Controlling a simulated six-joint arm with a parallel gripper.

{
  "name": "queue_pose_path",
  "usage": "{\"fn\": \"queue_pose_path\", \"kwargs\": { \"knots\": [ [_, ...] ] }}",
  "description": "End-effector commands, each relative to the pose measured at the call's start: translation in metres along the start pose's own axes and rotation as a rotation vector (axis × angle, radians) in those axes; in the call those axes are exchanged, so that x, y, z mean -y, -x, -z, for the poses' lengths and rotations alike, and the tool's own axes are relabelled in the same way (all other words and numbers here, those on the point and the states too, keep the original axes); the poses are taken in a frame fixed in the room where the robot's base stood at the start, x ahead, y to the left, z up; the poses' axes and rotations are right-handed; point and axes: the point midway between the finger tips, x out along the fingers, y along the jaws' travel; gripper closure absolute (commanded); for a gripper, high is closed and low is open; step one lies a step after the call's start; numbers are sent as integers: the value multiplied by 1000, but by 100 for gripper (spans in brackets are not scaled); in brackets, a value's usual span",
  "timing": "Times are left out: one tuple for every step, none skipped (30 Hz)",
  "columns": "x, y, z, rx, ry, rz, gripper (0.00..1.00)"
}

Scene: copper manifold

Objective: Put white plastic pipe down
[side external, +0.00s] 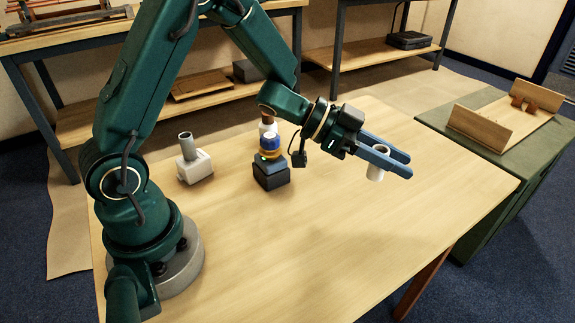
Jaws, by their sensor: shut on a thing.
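The white plastic pipe (375,174) is a short, pale cylinder at the right part of the table. My gripper (386,164) has its two blue fingers around the pipe and is shut on it. The pipe is roughly upright and its lower end shows below the fingers. Its upper part is partly hidden by the fingers. I cannot tell whether its bottom touches the wooden table (330,240) or hangs just above it.
A white block with a grey pipe (195,162) and a dark block with a yellow and blue top (270,170) stand left of my gripper. A green cabinet (490,190) holding a wooden rack (505,120) is at the right. The table's front is clear.

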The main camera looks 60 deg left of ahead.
Motion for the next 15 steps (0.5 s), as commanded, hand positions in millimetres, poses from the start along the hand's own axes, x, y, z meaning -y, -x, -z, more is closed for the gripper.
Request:
{"fn": "queue_pose_path", "kwargs": {
  "knots": [
    [0, -4, 2, 0, 7, 18, 100],
    [1, -5, 3, 0, 10, 28, 100],
    [-1, -8, 5, 0, 11, 32, 100],
    [-3, -10, 5, 0, 10, 29, 100],
    [-5, -11, 4, 1, 9, 23, 100],
    [-7, -13, 1, 3, 10, 17, 100],
    [-8, -15, -2, 3, 9, 14, 100],
    [-8, -16, -6, 4, 11, 12, 100],
    [-8, -19, -12, 4, 12, 12, 100],
    [-8, -20, -17, 6, 12, 12, 100],
    [-8, -22, -22, 5, 13, 13, 100],
    [-8, -25, -28, 5, 12, 12, 100],
    [-8, -27, -32, 5, 11, 12, 100],
    [-8, -28, -36, 4, 11, 12, 100],
    [-8, -30, -40, 4, 10, 12, 100]
  ]
}}
